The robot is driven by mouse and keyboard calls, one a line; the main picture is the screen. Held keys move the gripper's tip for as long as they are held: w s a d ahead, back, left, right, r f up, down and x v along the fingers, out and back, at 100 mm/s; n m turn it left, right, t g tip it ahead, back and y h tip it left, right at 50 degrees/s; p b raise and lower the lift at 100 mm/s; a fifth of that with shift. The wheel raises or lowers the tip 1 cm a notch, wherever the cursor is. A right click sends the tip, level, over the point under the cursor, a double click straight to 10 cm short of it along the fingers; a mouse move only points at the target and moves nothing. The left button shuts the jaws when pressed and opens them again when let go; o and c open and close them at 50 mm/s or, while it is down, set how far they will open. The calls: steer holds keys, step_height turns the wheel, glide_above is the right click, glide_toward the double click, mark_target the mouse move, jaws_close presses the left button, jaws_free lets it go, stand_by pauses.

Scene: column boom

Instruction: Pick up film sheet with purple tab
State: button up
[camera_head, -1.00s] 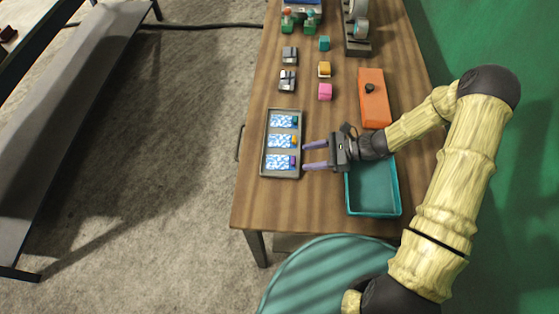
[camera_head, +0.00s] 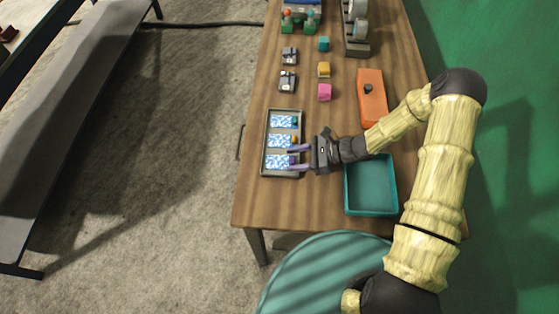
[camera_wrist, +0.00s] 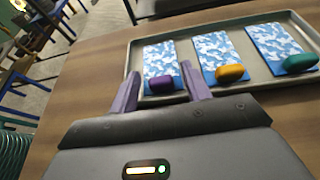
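The film sheet with the purple tab (camera_wrist: 160,62) lies in a grey tray (camera_head: 265,150), nearest the front of the table; in the head view the sheet (camera_head: 275,162) is at the tray's lower end. Its purple tab (camera_wrist: 162,84) faces my gripper. My gripper (camera_wrist: 158,82) is open, with its two purple fingers on either side of the purple tab in the wrist view. In the head view my gripper (camera_head: 294,157) reaches over the tray's right rim. I cannot tell how high the fingertips are above the sheet.
Film sheets with a yellow tab (camera_wrist: 215,52) and a green tab (camera_wrist: 277,42) lie beside it in the tray. A teal bin (camera_head: 371,187) and an orange box (camera_head: 372,96) stand to the right.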

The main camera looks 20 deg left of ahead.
steer(key=c, duration=0.8)
steer(key=shift+r, duration=0.1)
step_height(320, 180, up, 10)
steer(key=shift+f+b, duration=0.1)
steer(key=shift+b, duration=0.7)
steer(key=shift+f, duration=0.1)
